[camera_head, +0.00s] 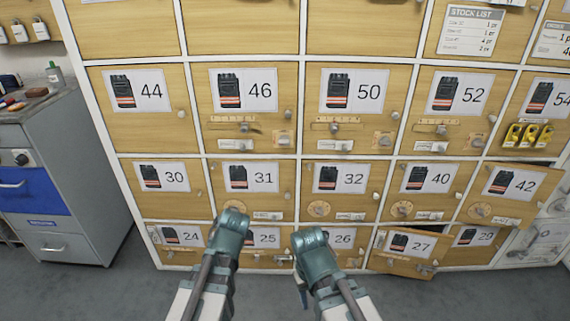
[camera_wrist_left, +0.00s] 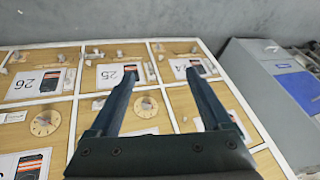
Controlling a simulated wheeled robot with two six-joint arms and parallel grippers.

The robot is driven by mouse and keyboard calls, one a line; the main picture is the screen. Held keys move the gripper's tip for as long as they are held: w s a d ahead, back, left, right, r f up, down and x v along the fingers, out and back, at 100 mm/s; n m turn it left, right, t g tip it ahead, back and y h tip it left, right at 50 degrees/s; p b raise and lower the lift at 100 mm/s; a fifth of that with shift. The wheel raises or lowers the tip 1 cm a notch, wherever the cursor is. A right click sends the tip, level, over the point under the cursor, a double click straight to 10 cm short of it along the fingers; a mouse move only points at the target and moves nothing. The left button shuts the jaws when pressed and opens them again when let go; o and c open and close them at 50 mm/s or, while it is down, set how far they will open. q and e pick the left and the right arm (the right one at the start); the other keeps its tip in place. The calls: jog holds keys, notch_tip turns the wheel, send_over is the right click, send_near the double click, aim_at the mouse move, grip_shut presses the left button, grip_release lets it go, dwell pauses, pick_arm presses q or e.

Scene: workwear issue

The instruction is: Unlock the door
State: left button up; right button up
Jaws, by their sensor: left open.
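A wall of light-wood locker doors with numbered labels fills the head view. Doors 46 (camera_head: 235,110), 50 (camera_head: 335,105) and 52 (camera_head: 430,112) carry metal latches and small plates. Doors 31 (camera_head: 252,200), 32 (camera_head: 345,198) and 40 (camera_head: 442,192) carry round brass dials. Which door the task means cannot be told. My left gripper (camera_wrist_left: 158,76) is open in the left wrist view, where the picture is upside down. Its fingers reach over the front of door 25 (camera_wrist_left: 98,82), nothing seen held; contact cannot be told. My right gripper's jaws are not visible.
Doors 27 (camera_head: 388,264) and 42 (camera_head: 530,178) stand ajar at the lower right. Yellow padlocks (camera_head: 528,136) hang on door 54. A grey drawer cabinet (camera_head: 85,210) with a blue drawer stands at the left. The grey floor in front is clear.

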pick_arm(q)
jog(key=w+d+r+n+t+y, duration=0.1)
jog(key=w+d+r+t+y, duration=0.15)
jog(key=w+r+t, duration=0.8)
jog(key=w+d+r+m+t+h, duration=0.1)
jog(key=w+d+r+h, duration=0.1)
jog(key=d, duration=0.5)
jog(key=w+d+r+m+t+h, duration=0.2)
jog(key=w+d+r+h, duration=0.1)
jog(key=d+r, duration=0.2)
jog(key=d, duration=0.2)
jog(key=shift+w+d+r+h, duration=0.25)
jog(key=shift+w+d+h, duration=0.1)
jog(key=shift+w+t, duration=0.15)
jog(key=shift+t, duration=0.1)
